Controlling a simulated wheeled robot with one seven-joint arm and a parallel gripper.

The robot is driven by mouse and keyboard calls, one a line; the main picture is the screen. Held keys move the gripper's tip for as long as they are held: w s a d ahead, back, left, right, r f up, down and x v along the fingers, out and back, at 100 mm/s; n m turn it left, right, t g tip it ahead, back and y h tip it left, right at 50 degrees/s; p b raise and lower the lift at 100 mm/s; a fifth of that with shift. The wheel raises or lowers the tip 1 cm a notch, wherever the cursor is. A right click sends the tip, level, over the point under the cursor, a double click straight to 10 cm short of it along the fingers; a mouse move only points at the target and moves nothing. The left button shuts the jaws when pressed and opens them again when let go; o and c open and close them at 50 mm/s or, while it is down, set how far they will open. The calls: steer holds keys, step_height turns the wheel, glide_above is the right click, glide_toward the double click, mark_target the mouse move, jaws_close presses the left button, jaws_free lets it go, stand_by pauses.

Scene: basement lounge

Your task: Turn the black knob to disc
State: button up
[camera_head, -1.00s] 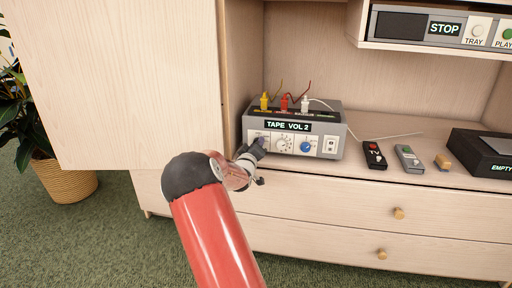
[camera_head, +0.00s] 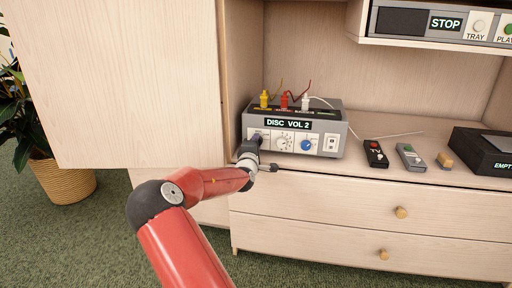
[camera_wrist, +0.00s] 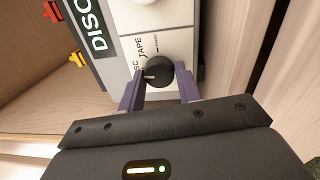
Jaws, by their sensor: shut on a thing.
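The grey switch box (camera_head: 330,114) stands on the cabinet shelf, and its display (camera_head: 288,123) reads "DISC VOL 2". In the wrist view, the black knob (camera_wrist: 159,71) sits on the white panel beside the printed labels "DISC" and "TAPE". Its pale pointer mark points left in that view, toward the "DISC" label. My gripper (camera_wrist: 160,92) has its two purple fingers on either side of the knob and is shut on it.
A white knob (camera_head: 283,142), a blue knob (camera_head: 306,145) and a white switch (camera_head: 331,143) are right of my gripper. Yellow, red and white plugs stand on top. Two remotes (camera_head: 375,153) (camera_head: 410,156) lie to the right. The cabinet side wall (camera_head: 241,80) is close on the left.

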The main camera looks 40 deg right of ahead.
steer(key=shift+n, duration=0.6)
steer(key=o, duration=1)
steer(key=shift+c, duration=0.2)
steer(key=v, duration=0.7)
steer(key=shift+s+a+b, duration=0.25)
steer(key=shift+s+b, duration=0.05)
steer(key=shift+b, duration=0.05)
